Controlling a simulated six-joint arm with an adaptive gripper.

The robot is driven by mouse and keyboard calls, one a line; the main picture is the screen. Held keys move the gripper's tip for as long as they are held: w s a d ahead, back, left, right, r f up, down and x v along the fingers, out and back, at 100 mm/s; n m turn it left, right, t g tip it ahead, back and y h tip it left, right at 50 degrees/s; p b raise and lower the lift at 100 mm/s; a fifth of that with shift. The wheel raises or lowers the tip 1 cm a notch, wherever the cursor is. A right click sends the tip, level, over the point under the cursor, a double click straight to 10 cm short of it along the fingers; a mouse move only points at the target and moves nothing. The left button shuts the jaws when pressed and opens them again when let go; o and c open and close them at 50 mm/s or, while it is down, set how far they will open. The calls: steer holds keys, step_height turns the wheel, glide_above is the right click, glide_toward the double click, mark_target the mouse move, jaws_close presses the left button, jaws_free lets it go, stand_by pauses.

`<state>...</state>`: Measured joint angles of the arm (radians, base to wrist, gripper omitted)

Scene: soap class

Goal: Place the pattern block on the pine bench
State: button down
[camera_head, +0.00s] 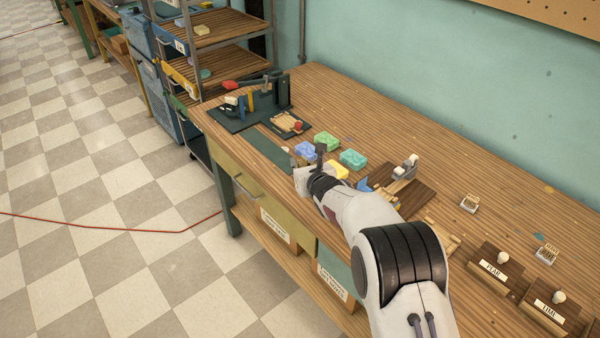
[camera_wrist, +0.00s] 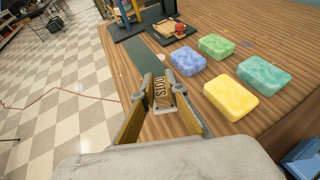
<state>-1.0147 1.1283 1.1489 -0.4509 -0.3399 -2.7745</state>
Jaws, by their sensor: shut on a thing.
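My gripper (camera_wrist: 164,84) is shut on a small wooden pattern block (camera_wrist: 166,97) with dark lettering on its face that looks like "DOTS". The block sits between the yellow-padded fingers in the wrist view. In the head view my gripper (camera_head: 308,172) is over the front part of the pine bench (camera_head: 400,132), left of the soap bars, and the block is hardly visible there. The bench top also shows in the wrist view (camera_wrist: 235,28). I cannot tell whether the block touches the bench top or hangs just above it.
Blue (camera_head: 305,149), green (camera_head: 327,139), teal (camera_head: 353,159) and yellow (camera_head: 338,169) soap bars lie close by. A dark green strip (camera_head: 268,151) runs left of my gripper. A press (camera_head: 283,92) stands at the far end. Knobbed blocks (camera_head: 497,268) are at right; the back right is mostly clear.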

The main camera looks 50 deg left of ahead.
steer(key=shift+f, duration=1.85)
steer(key=shift+f, duration=0.15)
steer(key=c, duration=2)
jaws_free()
steer(key=shift+d+r, duration=0.1)
steer(key=shift+r, duration=0.1)
steer(key=shift+v, duration=5.95)
